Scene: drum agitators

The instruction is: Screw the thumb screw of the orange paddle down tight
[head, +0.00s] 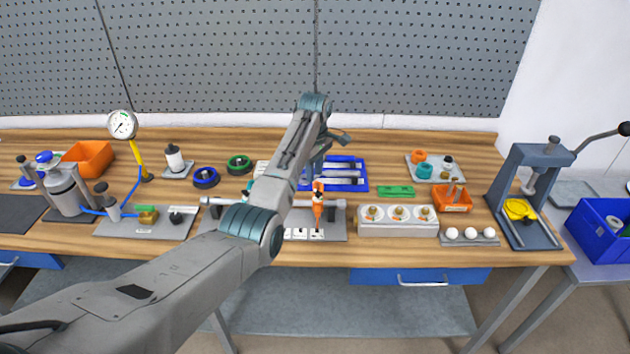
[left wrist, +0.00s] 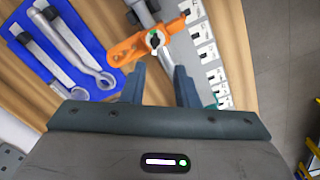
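The orange paddle (head: 318,207) sits on a grey shaft (head: 336,203) above a metal plate at the bench's front middle. In the left wrist view the orange paddle (left wrist: 127,48) lies just beyond my fingertips. In the head view my left arm hides part of the shaft and plate. My right gripper is in neither view.
A blue tray (head: 362,185) with wrenches lies behind the shaft. Right of the plate (head: 332,236) stand a block with several round fittings (head: 398,232) and an orange bin (head: 458,208). A press (head: 530,190) stands at the far right.

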